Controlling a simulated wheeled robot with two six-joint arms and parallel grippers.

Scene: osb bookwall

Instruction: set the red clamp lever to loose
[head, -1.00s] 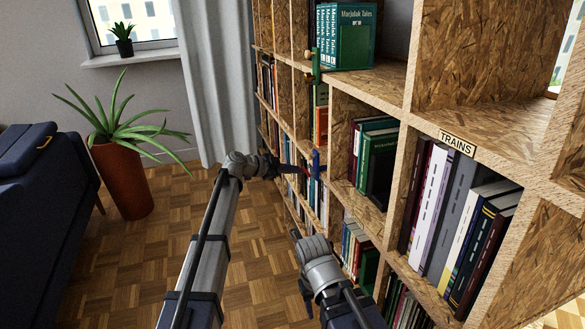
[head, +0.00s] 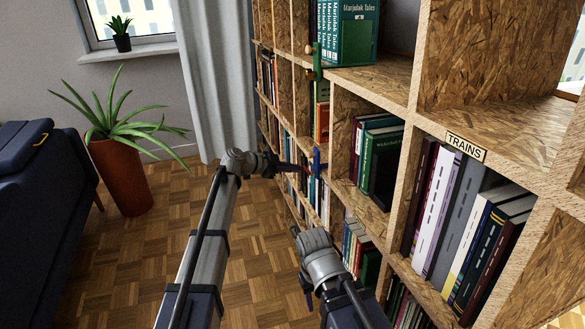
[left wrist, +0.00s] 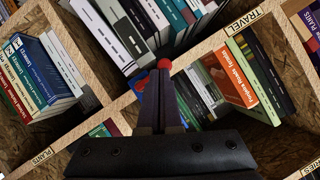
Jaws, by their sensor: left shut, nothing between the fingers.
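A blue clamp (head: 317,162) sits on the edge of a shelf upright in the head view; part of it shows left of my fingers in the left wrist view (left wrist: 140,84). Its red lever (head: 306,170) is small in the head view, and in the left wrist view a round red end (left wrist: 164,64) shows just past my fingertips. My left gripper (head: 298,168) is shut and empty, its tips right by the red lever; I cannot tell whether they touch. The fingers (left wrist: 161,76) hide most of the lever. My right gripper (head: 306,292) hangs low near the shelf, its jaws unclear.
A green clamp (head: 316,62) with a yellowish knob is on the shelf edge above. The wooden bookshelf (head: 375,78) runs along the right with several books. A potted plant (head: 122,178) and a dark blue sofa (head: 40,200) stand left. The parquet floor between is clear.

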